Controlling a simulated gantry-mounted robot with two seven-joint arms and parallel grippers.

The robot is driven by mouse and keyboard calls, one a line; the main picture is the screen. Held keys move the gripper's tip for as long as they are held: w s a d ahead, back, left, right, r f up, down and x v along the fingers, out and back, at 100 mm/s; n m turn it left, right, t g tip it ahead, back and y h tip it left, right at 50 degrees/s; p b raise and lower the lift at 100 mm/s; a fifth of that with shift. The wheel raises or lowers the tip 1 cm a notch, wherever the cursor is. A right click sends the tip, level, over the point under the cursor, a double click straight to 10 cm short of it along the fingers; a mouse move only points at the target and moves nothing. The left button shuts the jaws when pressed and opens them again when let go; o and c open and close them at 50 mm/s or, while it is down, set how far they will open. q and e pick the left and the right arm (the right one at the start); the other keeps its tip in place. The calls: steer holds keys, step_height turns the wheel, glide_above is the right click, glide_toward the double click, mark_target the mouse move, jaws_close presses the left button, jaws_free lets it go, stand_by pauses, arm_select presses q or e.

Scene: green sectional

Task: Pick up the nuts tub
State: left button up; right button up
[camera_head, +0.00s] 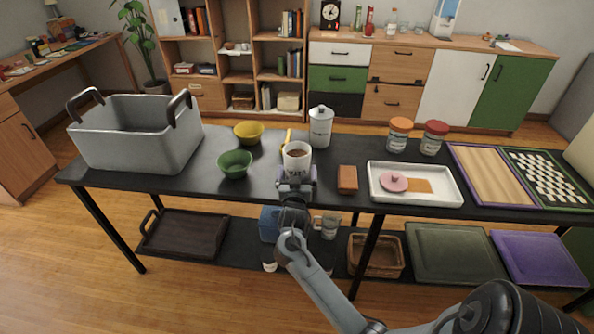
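The nuts tub (297,157) is a white, open-topped tub with brown contents and dark lettering on its front, partly hidden by my gripper. It appears upright near the front middle of the black table (335,206). My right gripper (296,181) is at the tub's lower front, with its fingers near the two sides of the tub. Whether the fingers press on the tub or stand just clear of it cannot be told. My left gripper is not in view.
A green bowl (235,165) is left of the tub, with a yellow bowl (249,132) behind it. A white lidded canister (320,127) stands behind right. A brown block (347,179) and a white tray (414,199) lie right. A grey bin (140,145) is far left.

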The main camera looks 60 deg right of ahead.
steer(key=shift+w+d, duration=0.2)
steer(key=shift+d, duration=0.15)
steer(key=c, duration=0.9)
steer(key=shift+c, duration=1)
steer(key=shift+r, duration=0.15)
